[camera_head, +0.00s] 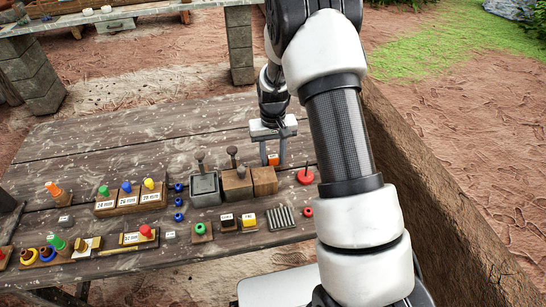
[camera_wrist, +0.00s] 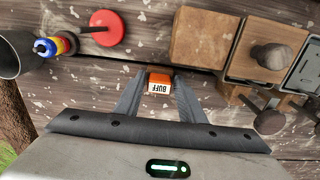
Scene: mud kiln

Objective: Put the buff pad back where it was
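The buff pad (camera_wrist: 159,82) is a small orange block with a white label reading BUFF. In the wrist view it sits between the tips of my gripper (camera_wrist: 159,90), with narrow gaps seeming to show on either side. In the head view the pad (camera_head: 273,160) shows as a small orange patch between the fingers of my gripper (camera_head: 269,155), just behind the wooden blocks. The fingers look wider apart than the pad, so my gripper appears open around it. The pad's lower part and whatever it rests on are hidden.
Wooden blocks (camera_head: 265,181) and a grey box (camera_head: 204,189) stand just in front of the gripper, some with knobbed handles. A red disc (camera_head: 305,177) lies to the right. Labelled racks and pegs (camera_head: 151,202) fill the front left. The table's back left (camera_head: 130,145) is clear.

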